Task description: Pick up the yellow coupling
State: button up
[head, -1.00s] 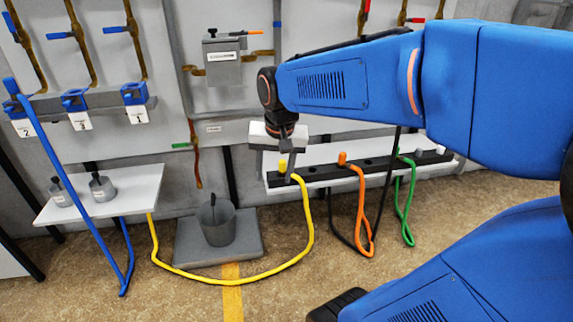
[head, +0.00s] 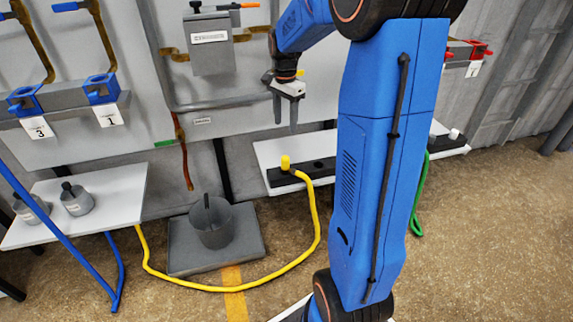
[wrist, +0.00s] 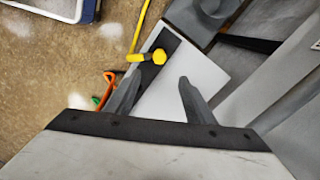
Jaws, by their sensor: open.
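The yellow coupling (head: 286,162) stands upright at the left end of a black strip on a white shelf, with a yellow hose running from it. In the wrist view the yellow coupling (wrist: 159,56) shows beyond the fingertips, a little above the gap between them. My gripper (head: 285,124) points down, open and empty, above the coupling and apart from it. Its two grey fingers also show spread in the wrist view (wrist: 160,82).
The black strip (head: 312,170) lies on the white shelf (head: 268,150); my arm hides its middle. The yellow hose (head: 318,222) loops over the floor. A grey bucket (head: 222,235) stands on a grey plate at left. A white side table (head: 112,190) holds two grey pots.

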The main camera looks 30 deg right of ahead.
send_near(285, 157)
notch_tip(285, 157, down, 5)
jog(key=shift+d+f, duration=0.1)
jog(key=shift+f, duration=0.05)
jog(key=shift+s+f, duration=0.1)
jog(key=shift+f, duration=2.75)
grip_shut()
